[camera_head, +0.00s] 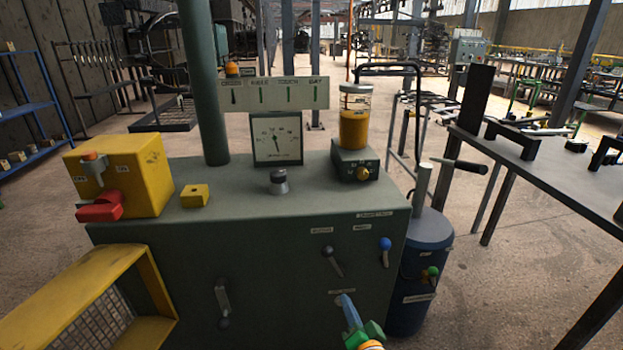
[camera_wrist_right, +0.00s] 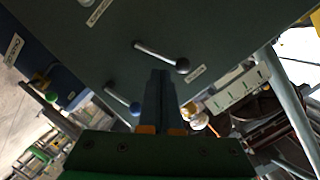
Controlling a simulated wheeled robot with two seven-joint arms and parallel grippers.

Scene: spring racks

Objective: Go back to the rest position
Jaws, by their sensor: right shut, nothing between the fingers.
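My right gripper (camera_head: 343,298) is at the bottom of the head view, in front of the dark green machine cabinet (camera_head: 270,265). Its fingers are together and empty, as the right wrist view (camera_wrist_right: 160,75) also shows. A black-knobbed lever (camera_head: 332,260) and a blue-knobbed lever (camera_head: 385,252) are on the cabinet front, above the gripper in the head view. In the wrist view the black-knobbed lever (camera_wrist_right: 165,58) lies just beyond the fingertips; I cannot tell the exact gap. My left gripper is not in view.
A dark-handled lever (camera_head: 222,303) is on the cabinet front. A yellow mesh guard (camera_head: 150,285) projects at the lower left. A yellow switch box (camera_head: 118,172), gauge (camera_head: 276,138) and oil jar (camera_head: 354,118) stand on top. A blue drum (camera_head: 425,265) and a table (camera_head: 560,175) are at the right.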

